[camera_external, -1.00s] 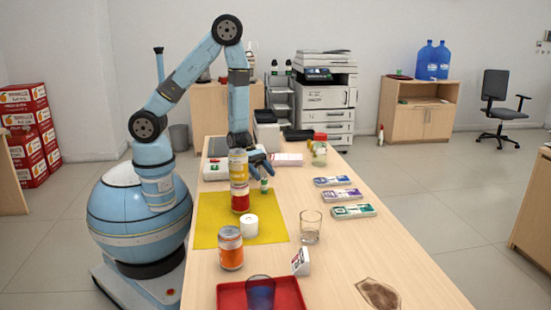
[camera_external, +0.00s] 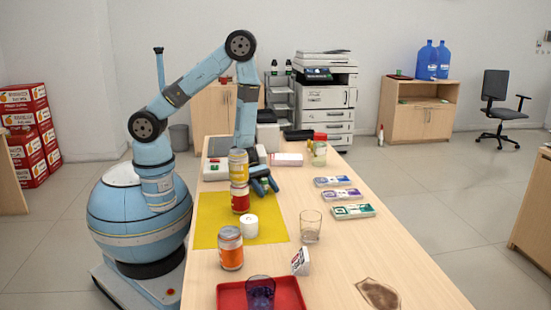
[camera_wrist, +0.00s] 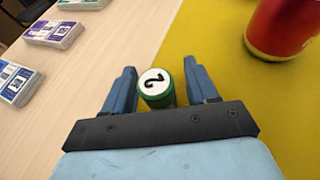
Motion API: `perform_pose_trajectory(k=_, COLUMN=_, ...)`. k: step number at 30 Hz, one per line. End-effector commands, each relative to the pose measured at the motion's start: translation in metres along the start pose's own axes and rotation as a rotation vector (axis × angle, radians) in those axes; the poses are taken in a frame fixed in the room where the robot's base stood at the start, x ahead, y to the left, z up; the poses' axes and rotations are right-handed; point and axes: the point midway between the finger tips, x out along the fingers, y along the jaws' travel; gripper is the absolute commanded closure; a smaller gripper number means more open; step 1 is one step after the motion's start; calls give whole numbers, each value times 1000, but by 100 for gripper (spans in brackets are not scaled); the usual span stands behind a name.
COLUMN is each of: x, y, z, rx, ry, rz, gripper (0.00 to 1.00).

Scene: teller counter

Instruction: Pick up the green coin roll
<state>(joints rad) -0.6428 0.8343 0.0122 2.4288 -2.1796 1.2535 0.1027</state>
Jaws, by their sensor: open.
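The green coin roll (camera_wrist: 157,88) stands upright between the two fingers of my gripper (camera_wrist: 158,84) in the wrist view. Its white top carries a black mark like a 2, and its green side shows below the rim. In the external view my gripper (camera_external: 264,184) is low over the right edge of the yellow mat (camera_external: 212,224), and the roll is mostly hidden there by the fingers.
A white roll (camera_external: 249,226) and an orange can (camera_external: 231,249) stand nearer.

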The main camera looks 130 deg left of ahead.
Motion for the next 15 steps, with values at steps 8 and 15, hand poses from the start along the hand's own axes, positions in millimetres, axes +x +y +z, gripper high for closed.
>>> perform_pose_trajectory(k=8, x=0, y=0, z=0, rx=-1, ry=0, rz=0, gripper=51)
perform_pose_trajectory(k=15, x=0, y=0, z=0, rx=-1, ry=0, rz=0, gripper=74)
